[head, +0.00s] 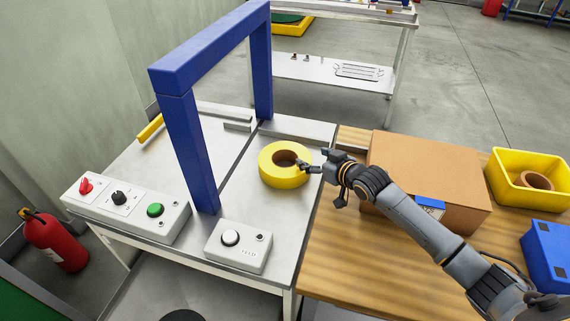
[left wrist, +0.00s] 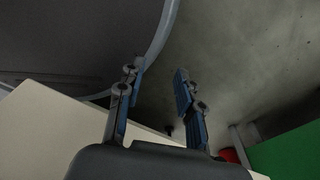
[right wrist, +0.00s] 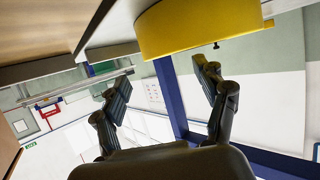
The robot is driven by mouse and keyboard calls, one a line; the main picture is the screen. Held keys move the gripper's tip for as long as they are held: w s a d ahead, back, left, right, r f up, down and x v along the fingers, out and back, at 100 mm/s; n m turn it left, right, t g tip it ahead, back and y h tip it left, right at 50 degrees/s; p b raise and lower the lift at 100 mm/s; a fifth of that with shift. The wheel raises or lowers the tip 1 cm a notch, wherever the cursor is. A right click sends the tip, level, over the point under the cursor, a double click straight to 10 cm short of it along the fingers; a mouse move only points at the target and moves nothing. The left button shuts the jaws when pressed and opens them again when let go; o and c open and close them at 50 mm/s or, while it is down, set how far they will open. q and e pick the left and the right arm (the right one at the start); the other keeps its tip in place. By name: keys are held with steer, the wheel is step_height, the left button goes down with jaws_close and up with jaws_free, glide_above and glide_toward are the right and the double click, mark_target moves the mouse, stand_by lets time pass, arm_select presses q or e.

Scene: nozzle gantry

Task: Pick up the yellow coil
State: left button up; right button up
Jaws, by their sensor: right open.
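The yellow coil (head: 284,170), a thick ring with a brown inner core, lies flat on the grey metal table (head: 250,225), to the right of the blue gantry's near post. My right gripper (head: 308,168) is at the coil's right side in the head view; I cannot tell whether it touches. In the right wrist view the coil (right wrist: 195,25) shows at the top, beyond the fingertips of the open right gripper (right wrist: 160,78), with nothing between the fingers. My left gripper (left wrist: 156,75) shows only in the left wrist view, open and empty.
The blue gantry (head: 190,140) arches over the table. A control box (head: 125,208) and a smaller button box (head: 238,245) stand near the front.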

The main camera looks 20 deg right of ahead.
mark_target(300, 151)
steer(key=x, duration=0.5)
steer(key=shift+c, duration=0.2)
jaws_close()
steer(key=shift+r, duration=0.15)
